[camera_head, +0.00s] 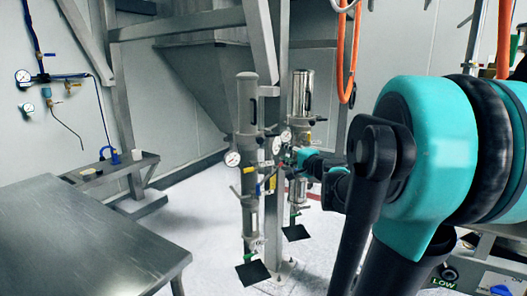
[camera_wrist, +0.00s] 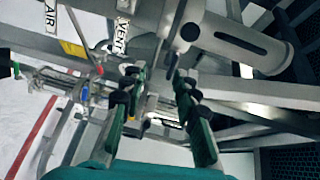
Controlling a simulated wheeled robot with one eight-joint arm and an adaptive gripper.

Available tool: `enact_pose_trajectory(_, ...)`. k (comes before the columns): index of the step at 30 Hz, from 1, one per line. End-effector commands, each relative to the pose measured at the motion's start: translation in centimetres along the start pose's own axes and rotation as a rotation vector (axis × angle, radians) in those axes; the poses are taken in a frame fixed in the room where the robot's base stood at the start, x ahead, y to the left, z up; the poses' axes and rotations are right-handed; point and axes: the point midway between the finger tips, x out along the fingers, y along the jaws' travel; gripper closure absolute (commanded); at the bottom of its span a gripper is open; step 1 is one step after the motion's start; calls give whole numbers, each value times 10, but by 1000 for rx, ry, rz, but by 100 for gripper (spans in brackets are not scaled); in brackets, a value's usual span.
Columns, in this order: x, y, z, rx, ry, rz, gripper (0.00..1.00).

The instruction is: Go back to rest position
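My gripper (camera_wrist: 160,78) shows in the wrist view with its two green-padded fingers apart and nothing seen between them. In the head view my teal and black arm fills the right side. It reaches toward the steel column with gauges and valves at the middle. The fingertips are small and partly lost among the valves there, and I cannot tell whether they touch anything. In the wrist view a grey cylinder (camera_wrist: 240,45) lies beyond the fingers. An AIR label (camera_wrist: 50,17) and a VENT label (camera_wrist: 122,32) show at the upper left.
A bare steel table (camera_head: 80,240) stands at the front left. Two upright cylinders (camera_head: 247,105) (camera_head: 300,95) with gauges (camera_head: 232,159) flank a steel post. Orange hoses (camera_head: 341,60) hang at the upper right. A low steel bench (camera_head: 110,168) stands by the wall. White floor lies between.

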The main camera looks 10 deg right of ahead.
Motion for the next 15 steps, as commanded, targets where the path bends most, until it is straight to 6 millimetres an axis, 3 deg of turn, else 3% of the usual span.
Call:
enact_pose_trajectory(5, -25, 74, 72, -261, -177, 198, 70)
enact_pose_trajectory(9, -63, 147, 115, -483, -324, 392, 70)
enact_pose_trajectory(15, -139, 244, 140, -776, -501, 692, 70)
